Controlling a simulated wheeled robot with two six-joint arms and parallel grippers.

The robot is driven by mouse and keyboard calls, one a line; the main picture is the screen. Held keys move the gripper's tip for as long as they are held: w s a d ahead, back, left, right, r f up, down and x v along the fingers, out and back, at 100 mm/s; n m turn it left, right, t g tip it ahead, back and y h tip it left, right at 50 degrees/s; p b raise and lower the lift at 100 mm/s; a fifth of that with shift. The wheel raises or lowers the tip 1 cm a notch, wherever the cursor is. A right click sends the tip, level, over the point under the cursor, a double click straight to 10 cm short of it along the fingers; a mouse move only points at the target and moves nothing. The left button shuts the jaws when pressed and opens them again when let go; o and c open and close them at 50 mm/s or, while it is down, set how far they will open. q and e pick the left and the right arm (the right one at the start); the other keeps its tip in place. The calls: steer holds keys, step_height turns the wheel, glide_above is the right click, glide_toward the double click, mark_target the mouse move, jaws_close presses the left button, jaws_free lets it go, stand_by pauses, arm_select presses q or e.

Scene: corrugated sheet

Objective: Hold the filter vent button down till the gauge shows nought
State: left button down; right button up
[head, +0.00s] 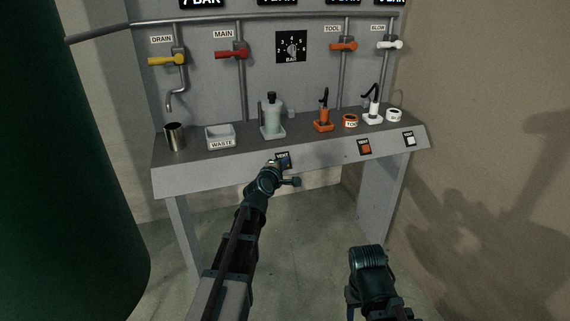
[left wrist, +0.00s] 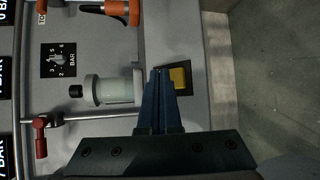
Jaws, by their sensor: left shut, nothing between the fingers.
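The filter's vent button (left wrist: 179,77) is a yellow square on a dark plate on the bench's sloping front. In the head view my left gripper (head: 279,161) covers most of that plate. In the left wrist view my left gripper (left wrist: 158,72) is shut and empty, its tips overlapping the plate's edge beside the yellow face. I cannot tell whether they touch it. The filter bowl (head: 272,120), pale with a black cap, stands behind the button. The gauge displays (head: 280,3) above are cut off at the top; the filter's figure is unreadable.
An orange vent button (head: 365,148) and a white one (head: 409,139) are further right. A metal cup (head: 174,137), a waste tray (head: 220,137) and orange and white fittings stand on the bench (head: 165,182). A dark green cylinder (head: 60,160) fills the left. Floor below is clear.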

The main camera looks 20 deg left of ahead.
arm_select(q)
steer(key=shift+f, duration=0.1)
stand_by(0.5)
steer(key=shift+w+a+f+b, duration=0.2)
steer(key=shift+w+b, duration=0.05)
steer(key=shift+b, duration=0.05)
steer(key=shift+w+a+f+b, duration=0.15)
steer(key=shift+w+f+b, duration=0.1)
steer(key=shift+f+b, duration=0.05)
stand_by(0.8)
steer(key=shift+r, duration=0.1)
stand_by(2.6)
steer(key=shift+s+d+r+p, duration=0.35)
steer(key=shift+s+r+p, duration=0.15)
steer(key=shift+p, duration=0.1)
steer(key=s+d+r+p, duration=0.2)
steer(key=s+r+p, duration=0.1)
steer(key=shift+r+p, duration=0.25)
steer(key=shift+p, duration=0.05)
stand_by(0.4)
